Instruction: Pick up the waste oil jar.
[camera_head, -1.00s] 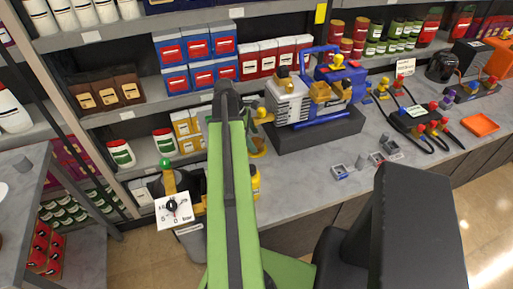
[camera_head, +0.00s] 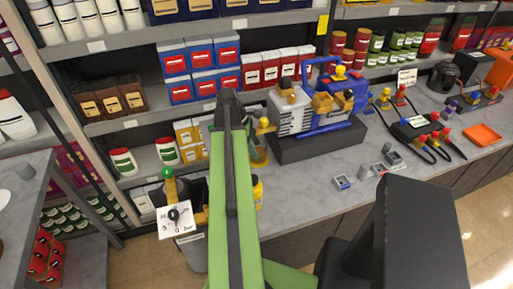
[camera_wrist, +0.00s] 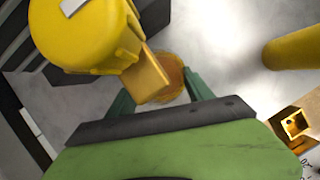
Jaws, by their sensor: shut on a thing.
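The waste oil jar (camera_wrist: 172,72) is a round amber thing between my gripper's two green fingers (camera_wrist: 160,98) in the wrist view. A brass-coloured bar (camera_wrist: 147,76) lies in front of it and hides part of it. The fingers are shut on the jar. In the head view an amber edge of the jar (camera_head: 259,158) shows just right of my arm, at the counter's edge left of the pump. My arm hides the rest of it and the fingertips there.
The vacuum pump (camera_head: 318,105) stands on a dark block close to the right. A yellow-capped container (camera_wrist: 80,35) is close beside the fingers in the wrist view. A dial gauge (camera_head: 174,217) is at lower left. Grey counter (camera_head: 300,200) is clear in front.

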